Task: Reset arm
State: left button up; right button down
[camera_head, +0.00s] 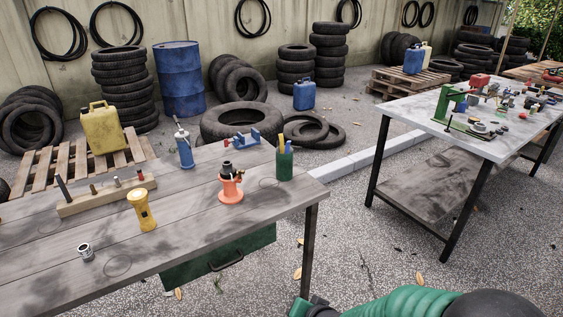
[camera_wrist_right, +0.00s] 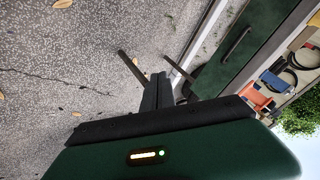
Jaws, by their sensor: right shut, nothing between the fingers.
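My right arm reaches in from the bottom right of the head view, with a green ribbed sleeve and a dark joint. My right gripper (camera_head: 312,306) is partly cut off at the bottom edge, in front of the wooden workbench (camera_head: 205,235). In the right wrist view the dark fingers of my right gripper (camera_wrist_right: 160,78) are together, with nothing held between them. They appear over the speckled ground, apart from the bench. My left gripper is in neither view.
The workbench carries an orange jack-like part (camera_head: 230,188), a yellow flashlight (camera_head: 142,212), a blue bottle (camera_head: 184,150) and a green cup (camera_head: 284,163). A green drawer (camera_head: 222,258) hangs beneath. A second table (camera_head: 455,140) stands right. Open ground lies between them.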

jog(key=s+d+r+n+g+h, duration=0.1)
jog(key=s+d+n+g+h, duration=0.3)
jog(key=s+d, duration=1.3)
notch_tip(320, 180, up, 22)
jog(key=g+p, duration=0.1)
jog(key=p, duration=2)
jog(key=shift+w+a+f+y, duration=0.2)
jog(key=shift+w+f+y, duration=0.05)
jog(key=shift+w+y, duration=0.1)
